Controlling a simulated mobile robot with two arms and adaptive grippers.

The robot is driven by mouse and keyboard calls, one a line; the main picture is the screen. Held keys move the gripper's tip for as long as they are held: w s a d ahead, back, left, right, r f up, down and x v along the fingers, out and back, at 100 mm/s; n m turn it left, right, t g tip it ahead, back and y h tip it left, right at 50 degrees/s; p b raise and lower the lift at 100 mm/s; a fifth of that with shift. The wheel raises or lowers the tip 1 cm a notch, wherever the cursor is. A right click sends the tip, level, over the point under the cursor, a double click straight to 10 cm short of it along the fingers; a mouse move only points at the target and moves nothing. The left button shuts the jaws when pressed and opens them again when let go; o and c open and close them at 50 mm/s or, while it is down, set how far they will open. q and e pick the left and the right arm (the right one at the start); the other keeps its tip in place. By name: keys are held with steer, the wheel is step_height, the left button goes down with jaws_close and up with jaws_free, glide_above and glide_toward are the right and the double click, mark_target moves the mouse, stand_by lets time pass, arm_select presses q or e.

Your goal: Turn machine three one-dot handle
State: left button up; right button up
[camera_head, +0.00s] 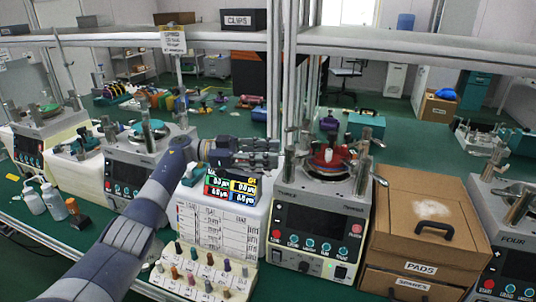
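Machine three (318,222) is a pale box with a dark display and a row of coloured buttons, at right of centre. On its top are a round plate with a red piece (327,160) and several upright metal posts with handles, one at the left (291,166) and others at the right (364,150). Dots on the handles are too small to make out. My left gripper (277,153) points right, its fingers apart and seemingly empty, close to the left post; whether they touch cannot be told. My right gripper is out of view.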

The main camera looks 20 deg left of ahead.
arm_select(q)
steer(key=v, duration=1.2)
